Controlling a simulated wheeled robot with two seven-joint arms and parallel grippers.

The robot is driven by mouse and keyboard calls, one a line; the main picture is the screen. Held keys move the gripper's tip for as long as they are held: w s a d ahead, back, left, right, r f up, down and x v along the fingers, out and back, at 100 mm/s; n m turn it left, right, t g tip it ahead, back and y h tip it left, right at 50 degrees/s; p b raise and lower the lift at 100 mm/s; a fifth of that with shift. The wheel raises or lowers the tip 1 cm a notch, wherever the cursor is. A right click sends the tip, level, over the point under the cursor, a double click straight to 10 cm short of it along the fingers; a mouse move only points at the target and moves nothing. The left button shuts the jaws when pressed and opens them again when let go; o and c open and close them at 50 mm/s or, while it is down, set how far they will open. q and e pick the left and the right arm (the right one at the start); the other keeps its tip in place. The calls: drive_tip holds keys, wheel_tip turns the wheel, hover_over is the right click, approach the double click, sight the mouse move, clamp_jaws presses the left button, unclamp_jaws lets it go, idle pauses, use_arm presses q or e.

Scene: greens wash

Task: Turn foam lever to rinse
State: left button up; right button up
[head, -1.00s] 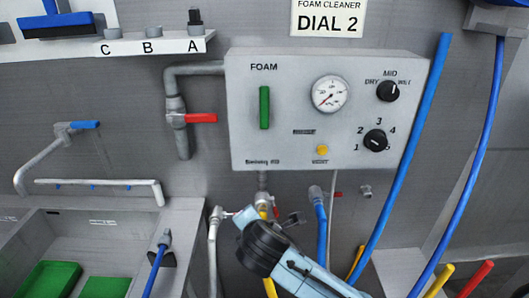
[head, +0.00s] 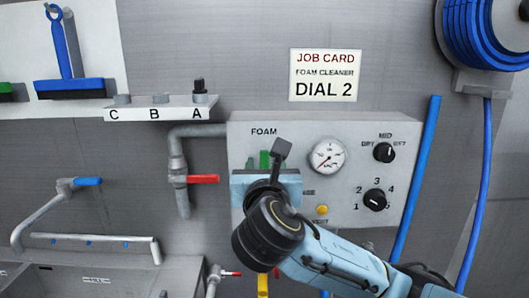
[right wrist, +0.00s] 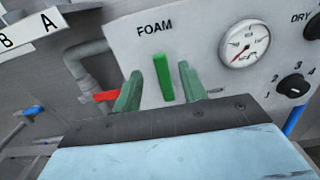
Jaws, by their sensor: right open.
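The foam lever (right wrist: 163,77) is a green upright bar under the word FOAM on the grey control box. In the head view the lever (head: 264,160) is mostly hidden behind my right gripper (head: 266,172). In the right wrist view my right gripper (right wrist: 160,80) is open, with one green finger on each side of the lever. The lever appears between the fingers. I cannot tell whether either finger touches it. My left gripper is in neither view.
The box (head: 400,140) carries a gauge (head: 327,155), two black knobs and a yellow button (head: 322,210). A red-handled valve (head: 203,179) sits on the pipe at its left. A blue hose (head: 417,180) runs at its right. A job card (head: 327,75) reads DIAL 2.

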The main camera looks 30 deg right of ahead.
sight(264, 154)
drive_tip(key=x, duration=0.7)
drive_tip(key=shift+w, duration=0.1)
clamp_jaws()
